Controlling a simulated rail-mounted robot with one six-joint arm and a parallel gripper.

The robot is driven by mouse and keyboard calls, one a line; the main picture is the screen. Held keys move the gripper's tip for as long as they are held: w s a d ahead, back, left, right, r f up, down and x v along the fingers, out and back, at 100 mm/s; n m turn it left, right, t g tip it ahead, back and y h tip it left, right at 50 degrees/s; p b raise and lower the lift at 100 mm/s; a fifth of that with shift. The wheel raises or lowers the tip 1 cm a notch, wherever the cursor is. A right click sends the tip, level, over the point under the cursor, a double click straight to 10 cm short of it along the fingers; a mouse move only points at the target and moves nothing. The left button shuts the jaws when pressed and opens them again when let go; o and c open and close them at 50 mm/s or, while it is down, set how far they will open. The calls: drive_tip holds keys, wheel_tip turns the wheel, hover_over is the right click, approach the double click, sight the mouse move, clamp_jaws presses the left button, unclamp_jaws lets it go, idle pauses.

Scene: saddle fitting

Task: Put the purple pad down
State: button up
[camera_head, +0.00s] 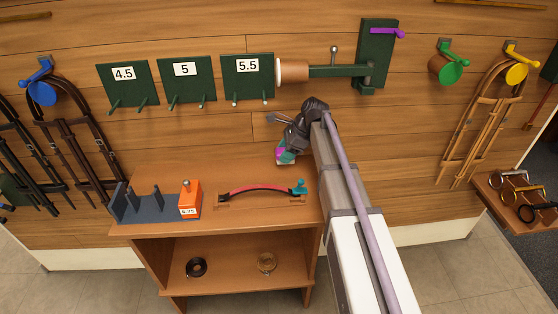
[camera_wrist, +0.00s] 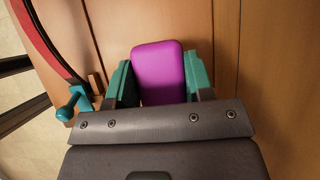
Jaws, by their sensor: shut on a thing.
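The purple pad (camera_wrist: 158,72) is between the two teal fingers of my gripper (camera_wrist: 158,85) in the wrist view, with a finger against each side. In the head view my gripper (camera_head: 286,154) hangs over the back right part of the wooden bench (camera_head: 245,216). Only a small purple patch of the pad (camera_head: 281,154) shows there, the rest hidden by the gripper. The pad appears above the bench top; I cannot tell how high.
A curved red strip with a teal handle (camera_head: 262,190) lies on the bench, left of the gripper in the wrist view. An orange block (camera_head: 190,198) and a dark grey rack (camera_head: 146,204) stand at the bench's left. Green plates (camera_head: 187,80) and a green clamp fixture (camera_head: 372,70) are on the wall.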

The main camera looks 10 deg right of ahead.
drive_tip(key=f+b, duration=0.2)
drive_tip(key=f, duration=0.1)
drive_tip(key=shift+a+f, duration=0.25)
drive_tip(key=shift+a, duration=0.1)
drive_tip(key=shift+d+f+b, duration=0.15)
drive_tip(key=shift+f+b, duration=0.15)
drive_tip(key=shift+b, duration=0.05)
drive_tip(key=shift+r+p, duration=0.3)
drive_tip(key=shift+r, duration=0.05)
drive_tip(key=shift+d+f, duration=0.1)
drive_tip(key=shift+f, duration=0.2)
drive_tip(key=o, duration=0.8)
drive_tip(key=shift+r, duration=0.15)
drive_tip(key=shift+o, duration=0.2)
